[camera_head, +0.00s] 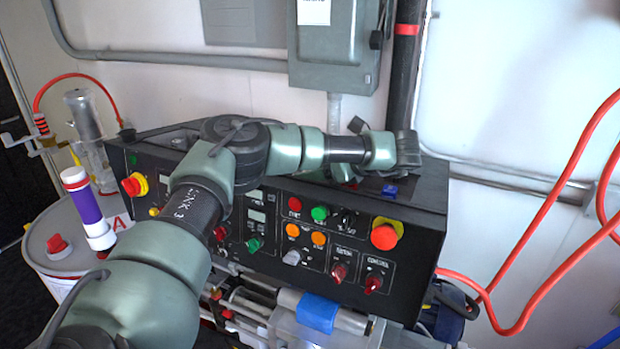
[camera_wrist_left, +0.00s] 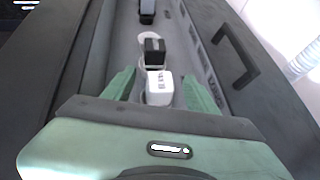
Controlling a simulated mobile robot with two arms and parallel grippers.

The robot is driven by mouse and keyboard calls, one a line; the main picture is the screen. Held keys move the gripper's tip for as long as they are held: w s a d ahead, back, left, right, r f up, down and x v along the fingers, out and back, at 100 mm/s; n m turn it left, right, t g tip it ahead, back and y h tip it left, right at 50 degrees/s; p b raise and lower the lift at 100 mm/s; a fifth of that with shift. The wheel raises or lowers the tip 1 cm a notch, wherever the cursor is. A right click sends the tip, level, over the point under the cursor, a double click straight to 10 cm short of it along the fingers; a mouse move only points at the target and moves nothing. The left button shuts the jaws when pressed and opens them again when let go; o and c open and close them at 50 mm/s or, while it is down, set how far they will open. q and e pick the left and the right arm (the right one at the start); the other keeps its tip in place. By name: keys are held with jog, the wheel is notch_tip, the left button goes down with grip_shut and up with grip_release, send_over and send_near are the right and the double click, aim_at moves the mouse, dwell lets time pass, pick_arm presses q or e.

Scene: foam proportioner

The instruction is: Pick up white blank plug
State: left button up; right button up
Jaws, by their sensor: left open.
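The white blank plug (camera_wrist_left: 159,88) shows in the left wrist view as a small white block with dark lettering. It stands in a recessed channel on top of the black console. My left gripper (camera_wrist_left: 158,78) is open, with one green finger on each side of the plug. I cannot tell whether either finger touches it. In the head view my left arm reaches over the console, and the gripper (camera_head: 345,174) is partly hidden behind the arm. The white plug cannot be made out there. My right gripper is in neither view.
A black plug (camera_wrist_left: 155,48) stands just beyond the white one, and a dark block (camera_wrist_left: 147,10) is farther along. A black handle (camera_wrist_left: 230,55) is at the right. The console's front (camera_head: 310,230) carries knobs and buttons. A blue piece (camera_head: 390,190) is on top.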

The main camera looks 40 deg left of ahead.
pick_arm(q)
jog(key=shift+d, duration=0.1)
grip_shut()
jog(key=shift+r, duration=0.1)
notch_tip(320, 180, up, 25)
jog(key=b, duration=0.1)
jog(key=shift+b, duration=0.3)
dwell(0.4)
